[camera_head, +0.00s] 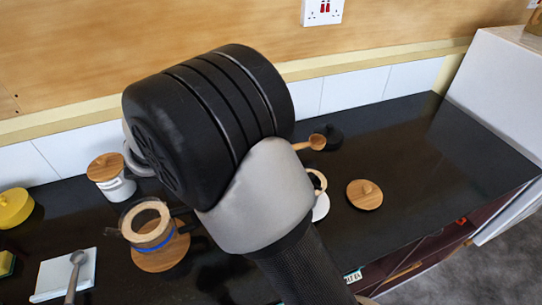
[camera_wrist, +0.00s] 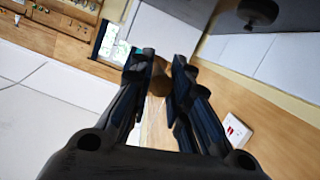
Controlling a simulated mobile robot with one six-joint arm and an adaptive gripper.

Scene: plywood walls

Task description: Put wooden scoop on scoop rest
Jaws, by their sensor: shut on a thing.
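The wooden scoop (camera_head: 316,142) sticks out to the right from behind my arm in the head view, its bowl end showing and the rest of its handle hidden. In the wrist view, my gripper (camera_wrist: 160,84) is shut with a brown wooden piece between its fingertips, which fits the scoop (camera_wrist: 159,84). My arm hides the gripper in the head view. I cannot surely pick out the scoop rest; a small dark round object (camera_head: 333,137) shows just behind the scoop's bowl, and I cannot tell whether they touch.
A wooden knobbed lid (camera_head: 364,196) lies on the black counter, beside a partly hidden white vessel (camera_head: 321,207). At left are a lidded white jar (camera_head: 115,188), a glass brewer (camera_head: 150,226) on a round board, and a pale slab (camera_head: 55,272) with a grey spoon. The right counter is clear.

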